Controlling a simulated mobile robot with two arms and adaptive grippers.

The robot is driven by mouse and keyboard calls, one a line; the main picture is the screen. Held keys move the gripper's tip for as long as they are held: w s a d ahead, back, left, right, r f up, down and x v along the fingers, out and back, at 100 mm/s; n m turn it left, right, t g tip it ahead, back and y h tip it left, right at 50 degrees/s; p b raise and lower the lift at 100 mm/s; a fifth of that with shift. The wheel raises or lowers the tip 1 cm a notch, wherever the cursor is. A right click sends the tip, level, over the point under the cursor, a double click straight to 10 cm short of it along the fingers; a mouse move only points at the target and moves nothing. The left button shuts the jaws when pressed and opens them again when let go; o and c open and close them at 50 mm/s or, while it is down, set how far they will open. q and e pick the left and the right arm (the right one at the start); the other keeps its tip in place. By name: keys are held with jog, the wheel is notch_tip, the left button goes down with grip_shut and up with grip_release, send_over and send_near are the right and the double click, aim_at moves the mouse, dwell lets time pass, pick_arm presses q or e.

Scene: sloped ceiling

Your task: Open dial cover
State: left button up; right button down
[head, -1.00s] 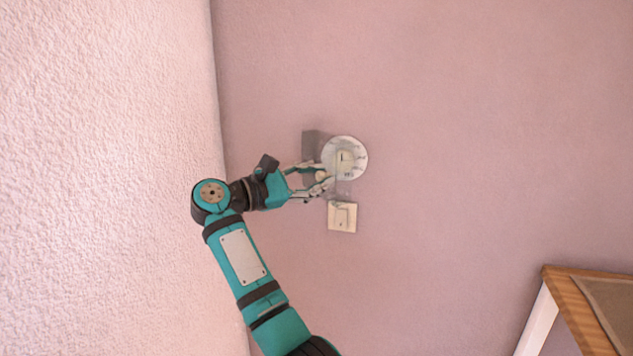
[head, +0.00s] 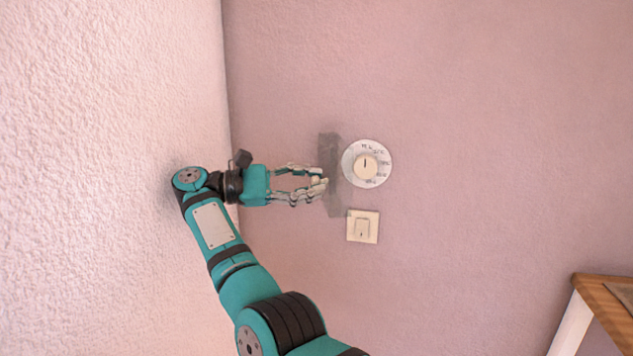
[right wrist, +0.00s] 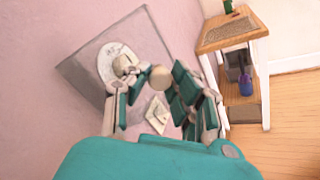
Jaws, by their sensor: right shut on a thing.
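The dial (head: 367,163) is a round white plate with markings and a cream knob, fixed to the pink wall. The dial cover (head: 330,150) is a translucent grey panel, swung out to the left of the dial, which shows uncovered in the head view. In the right wrist view, the cover (right wrist: 85,70) appears as a grey translucent sheet. My right gripper (head: 318,182) is at the cover, left of the dial, its fingers shut on the cover's small round knob (right wrist: 161,77). My left gripper is not in view.
A square cream switch (head: 362,226) sits on the wall just below the dial. A side wall (head: 110,120) stands close to my right arm on the left. A wooden table (head: 605,295) is at the lower right. The wall right of the dial is clear.

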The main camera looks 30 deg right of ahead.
dwell(0.3)
jog(key=c, duration=1.1)
grip_release()
jog(key=shift+r, duration=0.1)
notch_tip(320, 180, up, 10)
